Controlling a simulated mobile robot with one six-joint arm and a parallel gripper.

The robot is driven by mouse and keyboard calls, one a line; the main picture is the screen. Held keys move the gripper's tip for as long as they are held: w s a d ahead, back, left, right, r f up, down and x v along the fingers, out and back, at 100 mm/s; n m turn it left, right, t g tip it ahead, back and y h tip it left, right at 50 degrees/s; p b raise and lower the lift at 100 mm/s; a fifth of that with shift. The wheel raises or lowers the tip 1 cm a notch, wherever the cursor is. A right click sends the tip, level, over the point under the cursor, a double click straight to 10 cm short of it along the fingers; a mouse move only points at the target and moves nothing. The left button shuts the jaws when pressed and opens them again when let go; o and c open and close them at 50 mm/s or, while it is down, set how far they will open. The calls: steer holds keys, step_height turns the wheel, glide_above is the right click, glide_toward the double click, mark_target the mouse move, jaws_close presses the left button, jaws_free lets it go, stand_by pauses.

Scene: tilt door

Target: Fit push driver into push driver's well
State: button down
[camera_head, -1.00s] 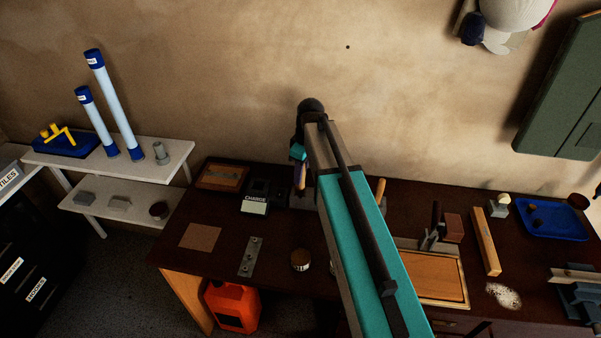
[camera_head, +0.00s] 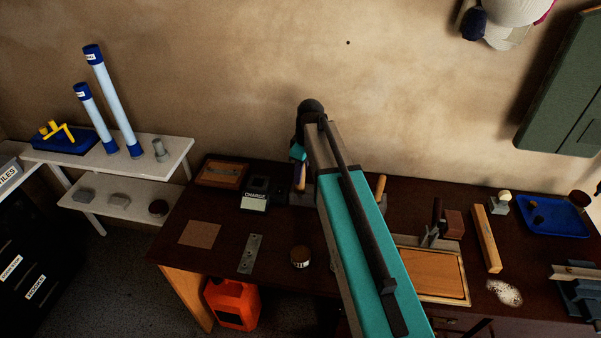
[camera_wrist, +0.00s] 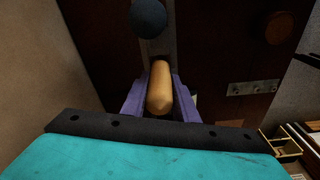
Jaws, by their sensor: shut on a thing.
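My gripper (camera_wrist: 160,98) has purple fingers. It is shut on the push driver (camera_wrist: 160,88), whose rounded tan wooden handle lies between the fingers in the wrist view. In the head view my gripper (camera_head: 299,178) is above the back of the bench, just over a grey rack (camera_head: 302,199). My own arm covers much of this area. The driver's lower end and its well are hidden, so I cannot tell whether the tip is in a hole. A dark blue-grey ball (camera_wrist: 149,18) shows just beyond the handle in the wrist view.
Another wooden handle (camera_head: 380,187) stands right of my arm. A black charger (camera_head: 256,194) is left of the rack. A metal strip (camera_head: 250,254) and a round tin (camera_head: 300,257) lie nearer the front. The wall is close behind the bench.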

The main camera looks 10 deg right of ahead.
steer(key=shift+f, duration=0.3)
steer(key=c, duration=1.3)
jaws_free()
steer(key=shift+r, duration=0.2)
step_height(320, 180, up, 13)
steer(key=s+d+b, duration=0.1)
steer(key=b, duration=0.2)
steer(key=shift+d+r+b, duration=0.15)
steer(key=shift+r+b, duration=0.05)
steer(key=shift+b, duration=0.15)
steer(key=shift+f, duration=0.1)
steer(key=shift+w+a+f+p, duration=0.15)
steer(key=shift+f+p, duration=0.2)
steer(key=shift+f, duration=1.05)
steer(key=shift+w+a+f+p, duration=0.1)
steer(key=shift+f+p, duration=0.25)
steer(key=shift+f, duration=1.05)
steer(key=shift+w+a+f+p, duration=0.15)
steer(key=shift+f+p, duration=0.2)
steer(key=shift+f, duration=1.05)
steer(key=shift+r, duration=0.15)
